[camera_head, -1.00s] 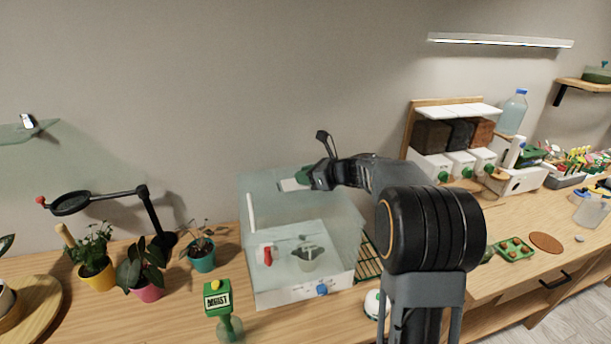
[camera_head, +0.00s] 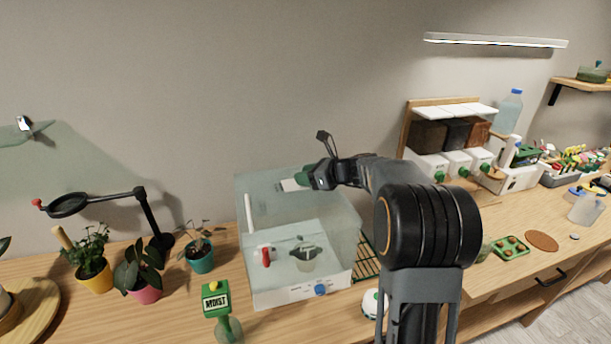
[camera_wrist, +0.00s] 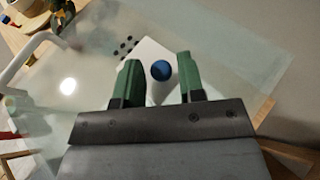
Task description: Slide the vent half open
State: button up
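The vent is a white plate (camera_head: 291,184) on top of the clear propagator box (camera_head: 255,205). In the wrist view the vent plate (camera_wrist: 150,57) has several dark holes at its left part and a round blue knob (camera_wrist: 161,71). My gripper (camera_head: 304,175) is over the vent, pointing down at the lid. In the wrist view its two green fingertips (camera_wrist: 160,72) are apart, one on each side of the blue knob. A small gap seems to show on both sides, so the gripper looks open. In the head view the knob is hidden by my gripper.
Inside the box stand a small pot (camera_head: 306,262) and a red item (camera_head: 265,257). A magnifier lamp (camera_head: 150,220) and several potted plants stand to the left. Storage bins (camera_head: 459,163) stand to the right.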

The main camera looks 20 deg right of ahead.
jog(key=shift+o, duration=0.6)
jog(key=shift+d, duration=0.1)
jog(key=b+v, duration=0.2)
jog(key=v, duration=1.1)
jog(key=shift+s+d+r, duration=0.2)
jog(key=shift+s, duration=0.05)
